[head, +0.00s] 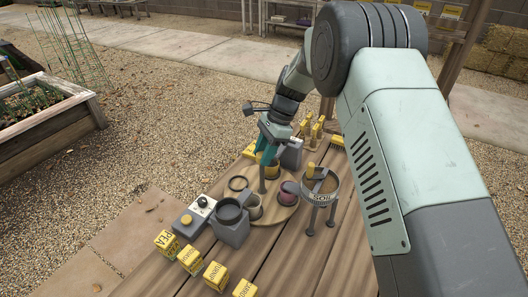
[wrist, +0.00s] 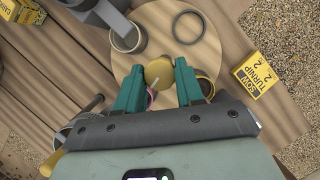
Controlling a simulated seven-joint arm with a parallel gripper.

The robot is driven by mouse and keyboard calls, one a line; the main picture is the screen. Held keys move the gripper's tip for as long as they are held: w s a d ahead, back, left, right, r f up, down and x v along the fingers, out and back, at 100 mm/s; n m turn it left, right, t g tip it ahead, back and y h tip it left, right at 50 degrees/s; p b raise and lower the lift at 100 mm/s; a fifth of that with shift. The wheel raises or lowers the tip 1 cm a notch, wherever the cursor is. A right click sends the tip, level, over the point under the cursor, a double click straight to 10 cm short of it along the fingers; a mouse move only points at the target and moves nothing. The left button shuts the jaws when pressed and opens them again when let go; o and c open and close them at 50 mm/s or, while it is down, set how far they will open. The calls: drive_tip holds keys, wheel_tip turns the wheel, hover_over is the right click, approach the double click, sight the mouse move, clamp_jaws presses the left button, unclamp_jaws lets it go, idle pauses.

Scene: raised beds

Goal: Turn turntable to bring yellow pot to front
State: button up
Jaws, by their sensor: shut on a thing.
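The round wooden turntable (head: 270,213) lies on the plank table, and the wrist view shows its disc (wrist: 205,58). The yellow pot (head: 272,170) stands on its far side in the head view, partly behind my fingers. In the wrist view its yellow rim (wrist: 206,87) shows beside the right finger. A purple pot (head: 290,193) stands at the right of the disc and a beige-grey pot (head: 254,206) at the near left. My gripper (head: 267,154) points down over the disc, its teal fingers (wrist: 159,78) closed around an upright peg (head: 262,183) with a round yellowish top (wrist: 159,73).
A dark ring (head: 238,183) lies flat on the disc's left. A grey block with a dark round top (head: 230,220) stands close at the near left. A soil sieve on legs (head: 321,190) stands close on the right. Yellow seed packets (head: 190,260) line the front.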

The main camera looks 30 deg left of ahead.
drive_tip(key=n+h, duration=0.1)
drive_tip(key=n, duration=0.3)
drive_tip(key=shift+w+a+h, duration=0.1)
drive_tip(key=shift+a+h, duration=0.05)
drive_tip(key=shift+h, duration=0.25)
drive_tip(key=n+h, duration=0.1)
drive_tip(key=n, duration=0.3)
drive_tip(key=shift+a+g, duration=0.1)
drive_tip(key=shift+g, duration=0.2)
drive_tip(key=n+h, duration=0.1)
drive_tip(key=n, duration=0.2)
drive_tip(key=shift+a+n+h, duration=0.1)
drive_tip(key=shift+n+h, duration=0.3)
drive_tip(key=shift+n+t+h, duration=0.6)
drive_tip(key=shift+n, duration=1.4)
drive_tip(key=shift+a, duration=0.1)
drive_tip(key=o, duration=1)
drive_tip(key=shift+o, duration=0.2)
drive_tip(key=shift+r, duration=0.1)
wheel_tip(320, 180, up, 10)
